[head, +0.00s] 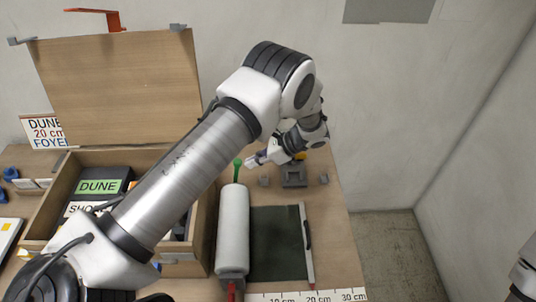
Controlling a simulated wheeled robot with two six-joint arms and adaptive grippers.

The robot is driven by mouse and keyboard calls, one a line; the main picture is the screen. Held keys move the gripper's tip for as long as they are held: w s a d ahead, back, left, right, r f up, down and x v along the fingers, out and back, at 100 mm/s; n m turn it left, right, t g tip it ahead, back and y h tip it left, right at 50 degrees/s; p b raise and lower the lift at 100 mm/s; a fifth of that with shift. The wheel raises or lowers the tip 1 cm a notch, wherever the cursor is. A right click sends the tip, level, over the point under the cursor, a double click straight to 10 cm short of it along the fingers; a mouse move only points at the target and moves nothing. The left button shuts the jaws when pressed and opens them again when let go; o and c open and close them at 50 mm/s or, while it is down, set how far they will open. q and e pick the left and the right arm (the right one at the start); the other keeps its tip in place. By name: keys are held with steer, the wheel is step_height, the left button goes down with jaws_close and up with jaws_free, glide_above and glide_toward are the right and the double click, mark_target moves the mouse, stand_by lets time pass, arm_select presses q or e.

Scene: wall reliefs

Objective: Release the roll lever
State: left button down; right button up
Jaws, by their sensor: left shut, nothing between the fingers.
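A white roll (232,225) lies lengthwise on the table in the head view. A lever with a green knob (237,168) stands at its far end. My left gripper (254,160) is shut and empty, with its tip just right of the green knob. I cannot tell whether the tip touches the lever. My left arm crosses over the table and hides part of the area left of the roll. My right gripper is out of view.
A dark green mat (278,243) with a ruler bar (307,245) lies right of the roll. Grey blocks (293,176) stand behind it. An open wooden box (45,212) with labelled cases is at left, and a scale strip (318,296) runs along the front.

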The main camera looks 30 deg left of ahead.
arm_select(q)
steer(key=shift+s+a, duration=0.1)
steer(key=shift+a, duration=0.1)
steer(key=shift+s+a+r+h+p, duration=0.25)
steer(key=shift+s+a+h, duration=0.1)
steer(key=shift+a, duration=0.15)
steer(key=shift+s+a+r+h+p, duration=0.2)
steer(key=shift+s+a+h, duration=0.1)
steer(key=shift+a, duration=0.2)
